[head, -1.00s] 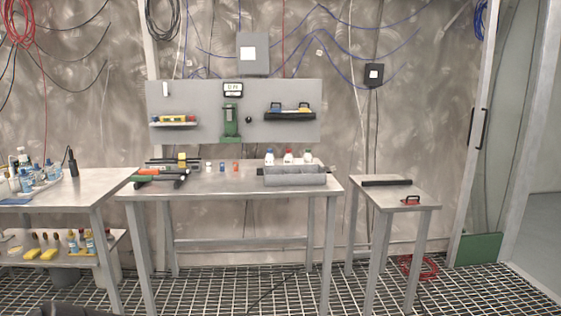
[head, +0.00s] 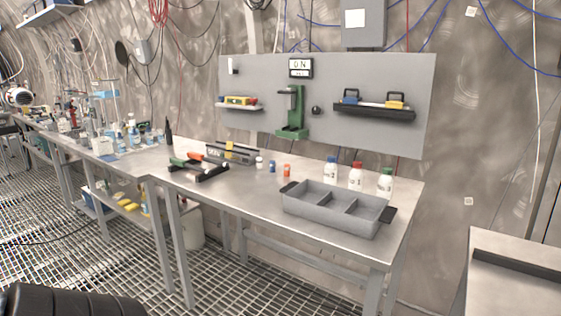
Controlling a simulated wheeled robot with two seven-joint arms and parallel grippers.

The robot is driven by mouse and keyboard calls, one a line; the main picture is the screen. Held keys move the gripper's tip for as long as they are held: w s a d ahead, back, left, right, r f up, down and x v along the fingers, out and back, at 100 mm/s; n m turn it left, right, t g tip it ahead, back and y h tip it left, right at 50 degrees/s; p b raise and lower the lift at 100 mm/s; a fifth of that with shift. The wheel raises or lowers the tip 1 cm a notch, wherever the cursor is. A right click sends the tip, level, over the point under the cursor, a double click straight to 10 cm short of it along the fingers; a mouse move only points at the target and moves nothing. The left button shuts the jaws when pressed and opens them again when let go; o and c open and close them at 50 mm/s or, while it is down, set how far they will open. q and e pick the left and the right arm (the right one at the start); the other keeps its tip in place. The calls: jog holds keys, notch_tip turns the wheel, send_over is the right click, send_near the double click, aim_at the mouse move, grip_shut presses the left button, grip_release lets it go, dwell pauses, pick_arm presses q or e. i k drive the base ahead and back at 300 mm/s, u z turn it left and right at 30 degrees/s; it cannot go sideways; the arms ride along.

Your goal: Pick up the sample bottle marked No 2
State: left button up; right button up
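Three white sample bottles stand in a row on the steel table behind a grey tray in the head view. One has a blue cap (head: 330,171), one a red cap (head: 356,177) and one a green cap (head: 385,184). Their number marks are too small to read, so I cannot tell which is No 2. The tray partly hides their lower parts. Neither of my grippers is in view.
Tools (head: 208,173) lie further left. A grey panel (head: 385,75) rises behind. A lower table (head: 510,285) stands right.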

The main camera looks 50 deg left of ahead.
aim_at(331, 174)
jog(key=u, duration=1.15)
jog(key=i, duration=1.05)
jog(key=u, duration=1.1)
